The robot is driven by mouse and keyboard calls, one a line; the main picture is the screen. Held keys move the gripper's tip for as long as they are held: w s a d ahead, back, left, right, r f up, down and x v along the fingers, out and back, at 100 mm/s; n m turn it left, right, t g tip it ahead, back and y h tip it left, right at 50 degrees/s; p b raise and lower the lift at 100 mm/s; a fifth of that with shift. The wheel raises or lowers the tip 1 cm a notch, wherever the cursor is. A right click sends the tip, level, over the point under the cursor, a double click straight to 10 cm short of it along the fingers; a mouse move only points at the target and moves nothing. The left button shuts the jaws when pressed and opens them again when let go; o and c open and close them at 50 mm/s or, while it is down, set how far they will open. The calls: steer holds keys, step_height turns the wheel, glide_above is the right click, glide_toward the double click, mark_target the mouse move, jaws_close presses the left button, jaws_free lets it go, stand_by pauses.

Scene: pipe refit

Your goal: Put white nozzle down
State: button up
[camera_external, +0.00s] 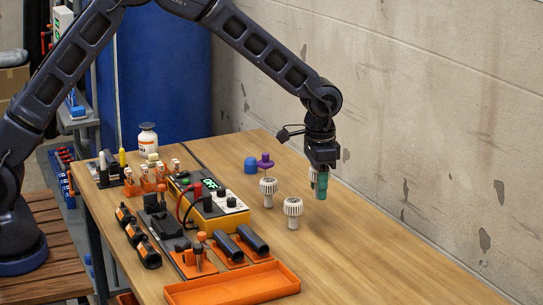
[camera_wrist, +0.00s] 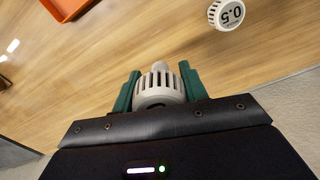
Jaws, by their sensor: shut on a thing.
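My gripper (camera_external: 320,184), with green fingers, hangs over the right part of the wooden table, near the wall. In the wrist view its fingers (camera_wrist: 158,78) are shut on a white, slotted nozzle (camera_wrist: 157,92), one finger on each side. In the external view only a sliver of this nozzle (camera_external: 313,175) shows beside the fingers. I cannot tell whether it touches the table. Two similar white nozzles stand on the table, one at the front (camera_external: 293,208) and one farther back (camera_external: 268,190). A white nozzle marked 0.5 (camera_wrist: 226,14) shows in the wrist view.
Left are a yellow meter (camera_external: 218,217), dark cylinders (camera_external: 252,239) and an orange tray (camera_external: 232,291). The wall (camera_external: 420,120) runs close along the right. The table's front right is clear.

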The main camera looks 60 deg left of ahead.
mark_target(316, 249)
step_height(316, 249, down, 14)
steer(key=shift+r, duration=0.2)
stand_by(0.4)
steer(key=shift+f, duration=0.1)
steer(key=o, duration=1)
